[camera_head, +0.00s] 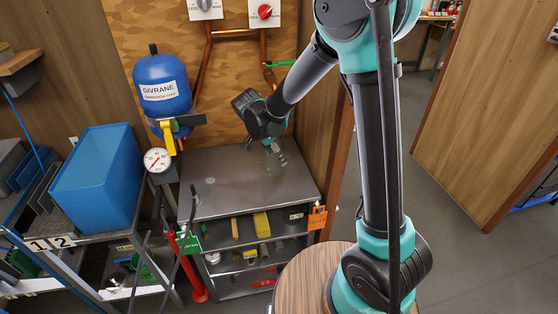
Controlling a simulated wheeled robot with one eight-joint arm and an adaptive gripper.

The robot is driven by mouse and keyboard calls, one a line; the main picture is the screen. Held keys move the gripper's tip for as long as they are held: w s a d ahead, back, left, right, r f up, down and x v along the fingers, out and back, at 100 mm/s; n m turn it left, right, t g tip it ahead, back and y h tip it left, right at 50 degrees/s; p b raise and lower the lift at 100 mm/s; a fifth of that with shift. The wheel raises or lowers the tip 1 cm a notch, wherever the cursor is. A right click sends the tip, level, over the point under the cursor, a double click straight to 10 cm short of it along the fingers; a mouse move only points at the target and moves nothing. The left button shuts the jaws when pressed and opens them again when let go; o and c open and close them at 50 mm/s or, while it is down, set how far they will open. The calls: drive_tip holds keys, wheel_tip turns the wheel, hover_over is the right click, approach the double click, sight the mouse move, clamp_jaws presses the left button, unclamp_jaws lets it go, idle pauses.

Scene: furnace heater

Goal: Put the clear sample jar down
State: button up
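My gripper (274,150) is low over the grey metal top of the workbench (225,182), near its back right part. A faint, see-through shape that looks like the clear sample jar (269,163) is at the fingertips, close to the bench top. The fingers partly cover the jar. At this size I cannot tell whether the fingers press on it or whether its base touches the bench.
A blue tank (163,88) with a yellow-handled valve hangs at back left. A round dial gauge (157,160) stands by the bench's left edge. A blue bin (98,180) is farther left. Shelves below hold several items.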

drive_tip(key=shift+w+d, duration=0.35)
drive_tip(key=shift+d, duration=0.05)
drive_tip(key=shift+s+a+x, duration=0.1)
drive_tip(key=shift+x, duration=0.8)
drive_tip(key=shift+s+a+x, duration=0.1)
drive_tip(key=shift+x, duration=0.75)
drive_tip(key=shift+f, duration=0.25)
drive_tip(key=o, duration=1.7)
drive_tip(key=v, duration=1.2)
drive_tip(key=shift+r, duration=0.1)
